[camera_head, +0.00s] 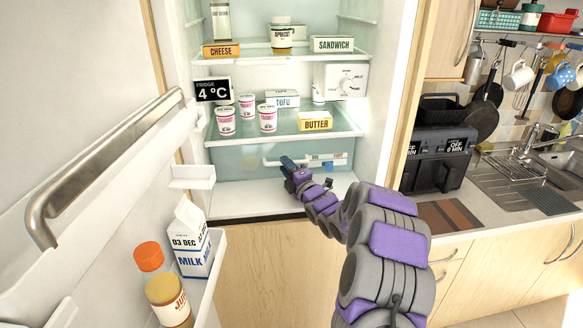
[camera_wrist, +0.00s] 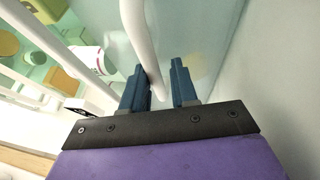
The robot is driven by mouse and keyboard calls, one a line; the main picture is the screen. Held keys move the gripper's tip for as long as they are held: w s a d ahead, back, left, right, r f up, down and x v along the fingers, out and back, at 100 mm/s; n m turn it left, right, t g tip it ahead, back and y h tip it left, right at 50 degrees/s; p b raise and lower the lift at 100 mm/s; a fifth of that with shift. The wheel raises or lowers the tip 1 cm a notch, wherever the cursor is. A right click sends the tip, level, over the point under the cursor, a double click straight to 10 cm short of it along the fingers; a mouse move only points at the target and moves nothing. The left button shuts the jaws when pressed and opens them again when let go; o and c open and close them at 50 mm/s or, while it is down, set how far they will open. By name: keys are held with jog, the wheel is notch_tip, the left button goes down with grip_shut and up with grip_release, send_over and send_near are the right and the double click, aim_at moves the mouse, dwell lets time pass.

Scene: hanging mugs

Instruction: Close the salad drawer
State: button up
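The salad drawer (camera_head: 235,166) is a translucent teal box low in the fridge, under the glass shelf. Its white bar handle (camera_head: 325,157) runs across the front. I cannot tell from this angle how far the drawer stands out. My gripper (camera_head: 287,163) is at the left part of the handle, in front of the drawer. In the wrist view my gripper (camera_wrist: 160,78) has its two blue fingers apart. The white handle (camera_wrist: 139,40) runs down between them, close to the left finger, and I cannot tell if they touch. The drawer's pale front (camera_wrist: 195,35) shows behind the fingers.
The open fridge door (camera_head: 85,90) is at the left, with a milk carton (camera_head: 194,245) and a juice bottle (camera_head: 165,290) in its rack. A butter box (camera_head: 315,122) and several cups stand on the shelf above. The white fridge floor (camera_head: 250,198) is bare.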

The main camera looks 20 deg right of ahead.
jog(key=shift+o, duration=1.4)
jog(key=shift+w+a, duration=0.1)
jog(key=shift+a, duration=0.1)
jog(key=shift+s+d+r, duration=0.1)
jog(key=shift+s+d, duration=0.25)
jog(key=shift+d, duration=0.15)
jog(key=p+v, duration=0.1)
jog(key=v, duration=1.5)
jog(key=shift+s+a+f+p, duration=0.2)
jog(key=shift+s+f+p, duration=0.05)
jog(key=shift+s+p, duration=0.15)
